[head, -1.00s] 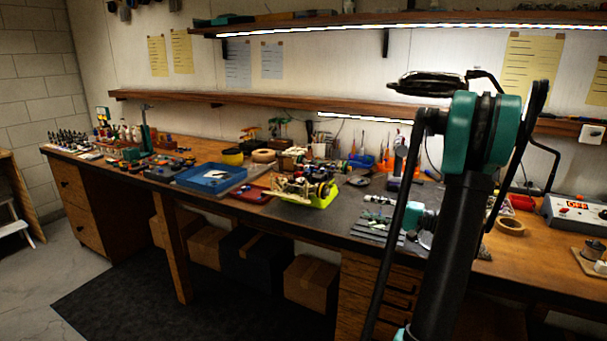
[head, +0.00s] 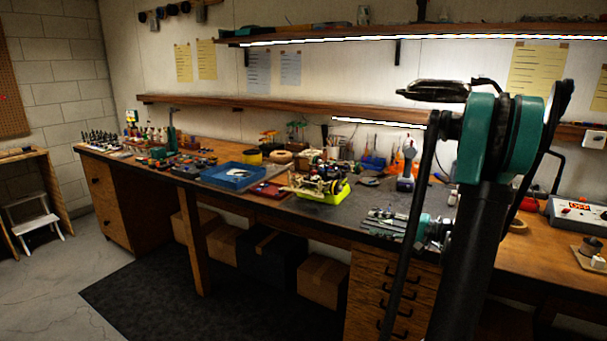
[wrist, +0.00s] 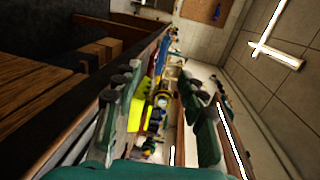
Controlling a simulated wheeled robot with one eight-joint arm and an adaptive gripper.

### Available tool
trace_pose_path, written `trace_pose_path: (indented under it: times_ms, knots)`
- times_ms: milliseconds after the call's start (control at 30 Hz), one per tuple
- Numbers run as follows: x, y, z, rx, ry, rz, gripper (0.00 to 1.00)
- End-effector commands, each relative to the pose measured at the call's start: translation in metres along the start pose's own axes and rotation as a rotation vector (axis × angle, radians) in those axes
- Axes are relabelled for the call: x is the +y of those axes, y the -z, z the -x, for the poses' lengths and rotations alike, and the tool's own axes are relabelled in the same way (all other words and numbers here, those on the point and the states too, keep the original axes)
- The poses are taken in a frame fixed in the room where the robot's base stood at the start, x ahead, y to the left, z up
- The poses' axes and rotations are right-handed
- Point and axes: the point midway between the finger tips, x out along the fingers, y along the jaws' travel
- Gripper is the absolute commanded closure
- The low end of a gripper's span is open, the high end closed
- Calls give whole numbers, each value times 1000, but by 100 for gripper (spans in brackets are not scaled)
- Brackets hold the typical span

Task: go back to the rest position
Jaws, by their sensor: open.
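My gripper (wrist: 165,100) shows in the wrist view as two teal fingers with dark pads, spread apart with nothing held between them. Beyond the gap lie the workbench items, seen sideways, with a yellow-green tray (wrist: 138,112) closest to the left finger. In the head view my arm rises at the right, in front of the workbench (head: 300,207). The same yellow-green tray (head: 338,193), holding a racecar chassis (head: 318,179), stands at the bench's front edge.
A blue tray (head: 232,177) and a red tray (head: 268,190) lie left of the chassis. A power supply (head: 578,213) stands at the right. Shelves (head: 285,109) run above the bench. Boxes (head: 323,279) sit underneath. The floor (head: 60,275) at the left is clear, with a step stool (head: 40,215).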

Motion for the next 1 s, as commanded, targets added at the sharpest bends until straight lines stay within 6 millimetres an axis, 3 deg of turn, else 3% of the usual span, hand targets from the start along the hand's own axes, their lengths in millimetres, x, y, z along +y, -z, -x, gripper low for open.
trace_pose_path:
  times_ms: [267, 533, 667, 800, 1000]
  knots:
    - [20, -41, -29, -23, -192, 11, 59]
    - [67, -117, -45, -53, -539, 98, 59]
    - [95, -156, -35, -64, -733, 187, 59]
    - [122, -189, -12, -71, -930, 314, 59]
    - [149, -216, 27, -72, -1157, 515, 59]
